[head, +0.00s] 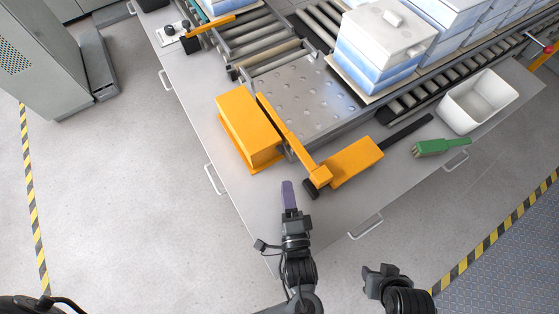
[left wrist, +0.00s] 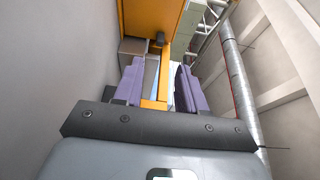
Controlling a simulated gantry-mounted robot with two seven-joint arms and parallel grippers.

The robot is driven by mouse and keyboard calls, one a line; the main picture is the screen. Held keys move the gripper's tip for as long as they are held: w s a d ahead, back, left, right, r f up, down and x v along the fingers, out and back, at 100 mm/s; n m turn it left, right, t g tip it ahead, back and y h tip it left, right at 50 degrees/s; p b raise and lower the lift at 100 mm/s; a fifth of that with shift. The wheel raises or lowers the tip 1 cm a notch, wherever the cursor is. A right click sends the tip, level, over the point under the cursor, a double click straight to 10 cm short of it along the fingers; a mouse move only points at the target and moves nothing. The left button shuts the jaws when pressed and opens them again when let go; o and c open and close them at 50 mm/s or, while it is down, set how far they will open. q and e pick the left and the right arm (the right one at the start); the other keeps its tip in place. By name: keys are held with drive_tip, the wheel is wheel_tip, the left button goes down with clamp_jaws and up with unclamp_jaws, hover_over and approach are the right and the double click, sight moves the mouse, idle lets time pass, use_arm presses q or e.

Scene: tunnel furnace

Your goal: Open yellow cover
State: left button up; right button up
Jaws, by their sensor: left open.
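The yellow cover (head: 247,128) is an orange-yellow box shape at the near left corner of the workbench, beside the perforated metal plate. In the left wrist view a yellow panel (left wrist: 150,18) fills the top middle, ahead of the fingers. My left gripper (head: 289,195) has purple fingers and is over the bench's near edge, apart from the cover and a little to its lower right. In the left wrist view its fingers (left wrist: 162,88) stand apart with no object held between them. My right gripper (head: 380,278) is dark, low in the head view, off the bench; its jaw opening is unclear.
A yellow arm-like mechanism (head: 352,164) lies right of the cover. A green brush (head: 440,147) and a white bin (head: 480,102) are farther right. White-blue boxes (head: 385,40) stand on rollers behind. Bench handles (head: 366,226) stick out at the edge. The floor in front is free.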

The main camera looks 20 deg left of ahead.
sight(281, 154)
use_arm(q)
drive_tip(key=b+x, duration=0.1)
drive_tip(key=x, duration=0.9)
drive_tip(key=shift+w, duration=0.3)
clamp_jaws()
